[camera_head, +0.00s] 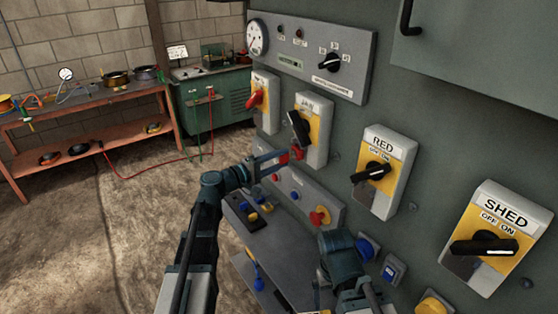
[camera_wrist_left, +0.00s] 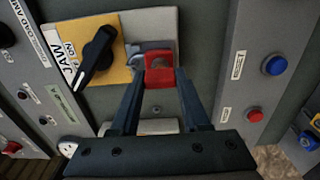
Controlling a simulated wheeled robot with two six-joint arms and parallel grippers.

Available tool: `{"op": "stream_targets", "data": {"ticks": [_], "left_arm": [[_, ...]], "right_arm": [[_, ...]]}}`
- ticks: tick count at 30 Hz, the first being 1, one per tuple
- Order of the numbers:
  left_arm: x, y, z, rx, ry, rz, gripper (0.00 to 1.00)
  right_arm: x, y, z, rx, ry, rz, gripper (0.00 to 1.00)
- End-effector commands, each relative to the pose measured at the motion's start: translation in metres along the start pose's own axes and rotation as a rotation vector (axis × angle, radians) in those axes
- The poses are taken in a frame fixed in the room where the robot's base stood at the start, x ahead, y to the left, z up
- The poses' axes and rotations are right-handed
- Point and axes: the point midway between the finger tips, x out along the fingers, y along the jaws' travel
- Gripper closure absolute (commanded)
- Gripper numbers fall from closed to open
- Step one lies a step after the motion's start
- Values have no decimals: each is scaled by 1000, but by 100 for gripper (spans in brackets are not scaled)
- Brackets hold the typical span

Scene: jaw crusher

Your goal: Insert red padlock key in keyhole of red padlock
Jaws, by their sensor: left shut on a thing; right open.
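The red padlock (camera_head: 297,154) is at the lower part of the switch labelled JAW (camera_head: 312,128). In the left wrist view its red body (camera_wrist_left: 158,72) sits beside the black switch handle, with grey metal behind it. My left gripper (camera_head: 284,157) reaches in from the left and is shut on the red padlock, with one finger on each side of it in the wrist view (camera_wrist_left: 157,85). My right gripper (camera_head: 336,252) is low in the head view, apart from the panel switches; its fingertips are hard to make out. I cannot make out the red key or the keyhole.
Below the switches is a grey shelf (camera_head: 270,262) with a dark tray (camera_head: 240,212) holding small yellow and blue items. Switches labelled RED (camera_head: 384,172) and SHED (camera_head: 490,237) stand to the right. A workbench (camera_head: 85,120) is at the back left.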

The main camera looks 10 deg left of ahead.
Motion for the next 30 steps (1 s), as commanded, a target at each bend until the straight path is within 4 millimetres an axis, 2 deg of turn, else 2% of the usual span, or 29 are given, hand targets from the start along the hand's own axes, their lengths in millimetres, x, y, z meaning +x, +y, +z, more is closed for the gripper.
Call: {"op": "stream_targets", "data": {"ticks": [15,16,21,30], "left_arm": [[10,0,0,0,0,0,100],[10,0,0,0,0,0,50],[10,0,0,0,0,0,20],[10,0,0,0,0,0,19]], "right_arm": [[0,0,0,0,0,0,0],[0,0,0,0,0,0,0],[0,0,0,0,0,0,0],[0,0,0,0,0,0,0]]}}
